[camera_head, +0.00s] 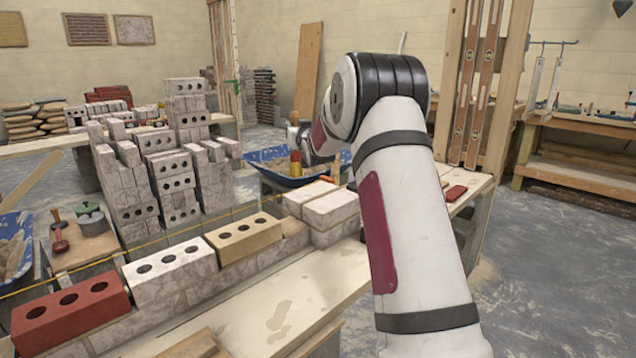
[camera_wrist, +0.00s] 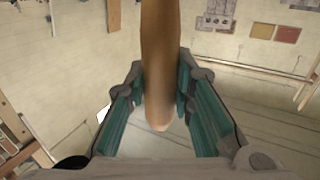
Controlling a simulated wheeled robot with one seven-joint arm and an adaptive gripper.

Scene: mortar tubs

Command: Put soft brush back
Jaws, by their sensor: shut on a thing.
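My gripper (camera_wrist: 160,85) is shut on a smooth brown wooden handle, which I take to be the soft brush (camera_wrist: 160,50). In the wrist view the handle stands between the teal finger pads, with its rounded end toward the palm. In the head view my arm reaches away over the brick wall, and the gripper is small and partly hidden behind the arm, near the blue mortar tub (camera_head: 268,158). I cannot tell which spot is the brush's place.
The low brick wall (camera_head: 170,277) with a string line runs across the front. Tall block stacks (camera_head: 180,150) stand left of my gripper. A wooden post with spirit levels (camera_head: 480,85) stands at right.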

